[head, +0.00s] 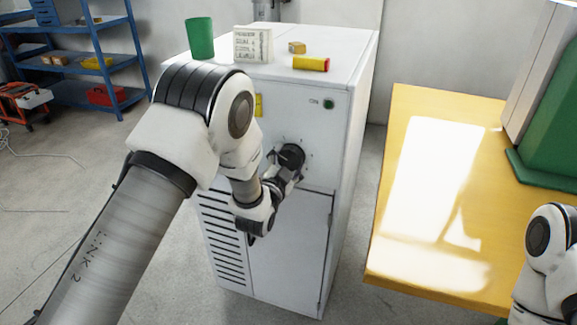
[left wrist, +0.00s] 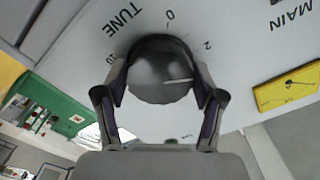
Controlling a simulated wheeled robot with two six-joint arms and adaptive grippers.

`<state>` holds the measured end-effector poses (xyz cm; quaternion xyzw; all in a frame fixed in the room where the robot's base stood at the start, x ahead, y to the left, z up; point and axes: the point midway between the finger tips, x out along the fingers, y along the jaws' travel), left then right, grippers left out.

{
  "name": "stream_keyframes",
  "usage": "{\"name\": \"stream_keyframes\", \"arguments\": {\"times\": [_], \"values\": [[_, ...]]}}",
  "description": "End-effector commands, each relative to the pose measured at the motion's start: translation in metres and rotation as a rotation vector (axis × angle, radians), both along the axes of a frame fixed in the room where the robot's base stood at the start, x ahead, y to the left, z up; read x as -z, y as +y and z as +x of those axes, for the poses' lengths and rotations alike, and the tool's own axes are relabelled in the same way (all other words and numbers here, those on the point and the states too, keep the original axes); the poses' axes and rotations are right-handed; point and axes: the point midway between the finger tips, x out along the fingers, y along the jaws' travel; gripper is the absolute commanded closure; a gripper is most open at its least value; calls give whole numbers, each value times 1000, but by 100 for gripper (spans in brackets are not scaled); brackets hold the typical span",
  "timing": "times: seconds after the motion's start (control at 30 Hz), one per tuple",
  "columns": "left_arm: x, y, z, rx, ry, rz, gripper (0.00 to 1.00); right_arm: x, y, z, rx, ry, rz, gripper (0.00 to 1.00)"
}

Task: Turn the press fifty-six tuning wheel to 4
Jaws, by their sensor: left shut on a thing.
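The tuning wheel (head: 293,154) is a dark round knob on the front of the white press cabinet (head: 340,135). In the left wrist view the wheel (left wrist: 152,85) sits beside the lettering TUNE, with 0, 2 and 10 readable around it. Its white pointer line points right, past the 2. The mark there is hidden behind a finger. My left gripper (head: 284,165) is shut on the wheel, its two fingers on opposite sides of the rim, as the left wrist view shows (left wrist: 159,82). My right gripper is out of view.
A green button (head: 328,104) is above the wheel. A yellow table (head: 420,268) stands right, with floor between.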

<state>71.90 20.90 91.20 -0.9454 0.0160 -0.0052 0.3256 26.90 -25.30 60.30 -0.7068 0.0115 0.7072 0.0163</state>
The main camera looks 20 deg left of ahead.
Motion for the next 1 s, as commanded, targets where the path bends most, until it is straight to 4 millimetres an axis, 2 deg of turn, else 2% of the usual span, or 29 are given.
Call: {"name": "stream_keyframes", "arguments": {"times": [0.53, 1.0], "values": [[1, -1, 0, 1, -19, 471, 66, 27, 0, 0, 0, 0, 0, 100], [0, -1, 0, 2, -21, 630, 66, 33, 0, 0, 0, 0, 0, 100]]}}
